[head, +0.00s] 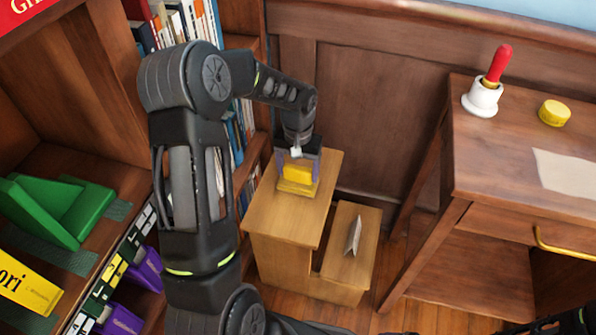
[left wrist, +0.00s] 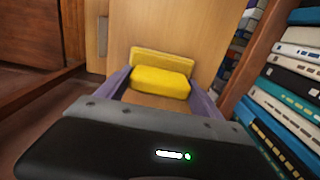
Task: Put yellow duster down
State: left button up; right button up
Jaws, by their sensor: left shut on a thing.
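The yellow duster (head: 298,174) is between the fingers of my left gripper (head: 297,181), which is shut on it. It is over the top step of a wooden step stool (head: 262,213), at or just above the surface; I cannot tell whether it touches. In the left wrist view the duster (left wrist: 160,82) shows as a yellow block with a flatter yellow part behind it, between the purple-grey fingers. My right gripper is not in view.
Bookshelves with books (head: 245,120) stand close on the left. A wooden desk (head: 520,150) on the right holds a red-handled bell (head: 483,97) and a yellow round tin (head: 554,113).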

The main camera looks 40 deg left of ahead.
aim_at(298, 168)
pick_arm(q)
jog(key=shift+f, duration=0.1)
jog(key=o, duration=1.6)
jog(key=shift+r, duration=0.2)
notch_tip(298, 168, up, 12)
jog(key=p, duration=0.2)
jog(key=shift+p, duration=0.4)
jog(key=shift+f, duration=0.1)
